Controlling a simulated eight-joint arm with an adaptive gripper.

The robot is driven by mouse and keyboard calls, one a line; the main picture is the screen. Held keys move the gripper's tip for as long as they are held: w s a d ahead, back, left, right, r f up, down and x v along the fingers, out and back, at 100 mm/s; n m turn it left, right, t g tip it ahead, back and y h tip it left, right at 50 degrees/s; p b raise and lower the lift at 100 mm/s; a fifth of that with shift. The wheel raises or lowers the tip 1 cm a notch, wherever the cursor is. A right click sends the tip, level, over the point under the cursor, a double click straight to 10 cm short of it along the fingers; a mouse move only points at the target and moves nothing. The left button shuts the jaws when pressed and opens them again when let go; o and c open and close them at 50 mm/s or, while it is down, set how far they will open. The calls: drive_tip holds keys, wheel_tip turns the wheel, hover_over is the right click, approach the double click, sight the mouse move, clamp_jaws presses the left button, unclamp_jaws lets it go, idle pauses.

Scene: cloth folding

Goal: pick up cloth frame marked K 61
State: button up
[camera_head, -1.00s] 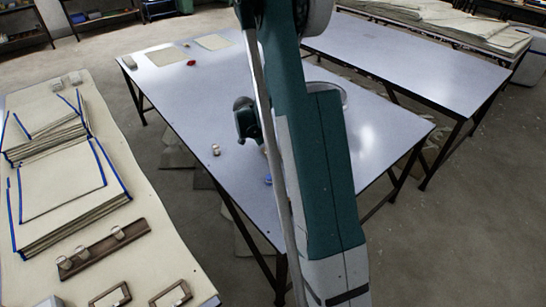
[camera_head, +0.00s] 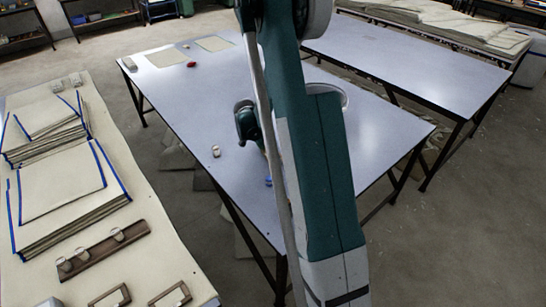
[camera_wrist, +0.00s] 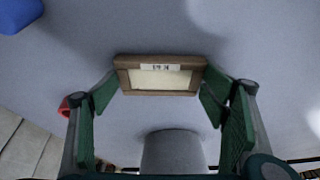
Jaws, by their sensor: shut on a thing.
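The cloth frame (camera_wrist: 160,76) is a small brown wooden frame with a cream cloth panel, seen in the wrist view. Its small white label appears upside down and seems to read K 61. My gripper (camera_wrist: 159,95) is shut on this frame, with one green finger at each short side. The blue-grey surface of the table fills the view behind it; I cannot tell how far the frame is from that surface. In the head view my arm hides the fingers and the held frame.
Two more wooden frames (camera_head: 171,294) (camera_head: 110,297) lie at the front of the left table (camera_head: 165,262), near blue-edged cloth stacks (camera_head: 70,190). The blue-grey table (camera_head: 190,100) holds a red item (camera_head: 191,65), flat cloth pieces (camera_head: 213,44) and a small pale item (camera_head: 216,151). Its left half is mostly clear.

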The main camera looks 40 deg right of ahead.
drive_tip(key=shift+r, duration=0.1)
wheel_tip(320, 180, up, 10)
drive_tip(key=p, duration=0.2)
idle(0.6)
